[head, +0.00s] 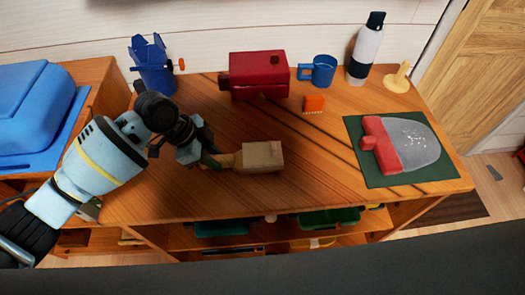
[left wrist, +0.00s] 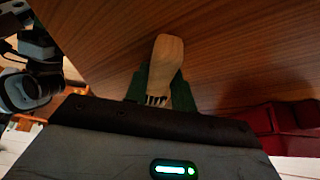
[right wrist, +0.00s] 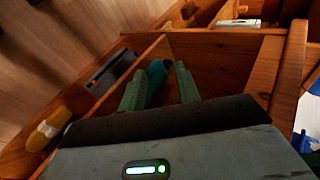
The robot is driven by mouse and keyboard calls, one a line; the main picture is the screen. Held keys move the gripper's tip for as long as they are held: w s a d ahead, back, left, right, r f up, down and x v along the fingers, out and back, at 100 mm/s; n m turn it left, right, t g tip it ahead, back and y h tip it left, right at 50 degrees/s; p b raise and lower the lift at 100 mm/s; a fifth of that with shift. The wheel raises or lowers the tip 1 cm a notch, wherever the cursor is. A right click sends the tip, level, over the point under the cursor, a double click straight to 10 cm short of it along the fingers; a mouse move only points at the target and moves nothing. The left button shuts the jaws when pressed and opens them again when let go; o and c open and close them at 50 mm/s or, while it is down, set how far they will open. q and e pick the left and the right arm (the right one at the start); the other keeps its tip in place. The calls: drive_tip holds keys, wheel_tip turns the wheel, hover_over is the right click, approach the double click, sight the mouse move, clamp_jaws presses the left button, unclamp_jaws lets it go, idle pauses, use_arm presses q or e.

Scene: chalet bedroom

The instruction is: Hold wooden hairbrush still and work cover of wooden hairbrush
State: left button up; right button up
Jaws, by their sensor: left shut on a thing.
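The wooden hairbrush (head: 226,160) lies on the desk, its tan handle pointing left. A beige block-like cover (head: 262,156) sits at its right end and hides the brush head in the head view. My left gripper (head: 212,158) is shut on the handle, left of the cover. In the left wrist view a pale wooden piece (left wrist: 166,62) sticks out from between the green fingers, with dark and light stripes at its near end. My right gripper (right wrist: 160,82) is open and empty, in the right wrist view only, pointing toward a wooden shelf compartment.
A red box (head: 259,75), blue mug (head: 322,71), white bottle (head: 365,50) and orange block (head: 314,103) stand behind the brush. A green mat (head: 357,171) with a red-and-grey item lies right. The desk (head: 310,165) between mat and cover is clear.

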sight(274, 145)
drive_tip(key=a+r+n+g, duration=0.35)
drive_tip(key=a+r, duration=0.25)
drive_tip(key=r, duration=0.3)
drive_tip(key=a+r+n+g, duration=0.3)
drive_tip(key=a+r+n, duration=0.25)
drive_tip(key=r, duration=0.35)
drive_tip(key=w+d+h, duration=0.2)
drive_tip(key=w+d, duration=0.1)
drive_tip(key=w, duration=0.1)
drive_tip(key=w+d+r+m+h, duration=0.1)
drive_tip(key=w+d+h, duration=0.1)
drive_tip(key=w, duration=0.3)
drive_tip(key=w+d+r+m+t+h, duration=0.1)
drive_tip(key=w+d+h, duration=0.1)
drive_tip(key=w+d, duration=0.2)
drive_tip(key=shift+w+d+r+h, duration=0.1)
drive_tip(key=shift+w+r+h, duration=0.1)
drive_tip(key=shift+w+h, duration=0.1)
drive_tip(key=w+d+r+m+t+h, duration=0.1)
drive_tip(key=w+d+r+m+h, duration=0.3)
drive_tip(key=w+d+r, duration=0.75)
drive_tip(key=shift+m+y, duration=0.3)
drive_tip(key=shift+y, duration=0.2)
drive_tip(key=shift+s+a+f, duration=0.15)
drive_tip(key=shift+f, duration=1.6)
drive_tip(key=shift+s+a+f, duration=0.1)
drive_tip(key=shift+a+f, duration=0.05)
drive_tip(key=shift+f, duration=1.55)
drive_tip(key=shift+s+a+f, duration=0.15)
drive_tip(key=shift+f, duration=1.6)
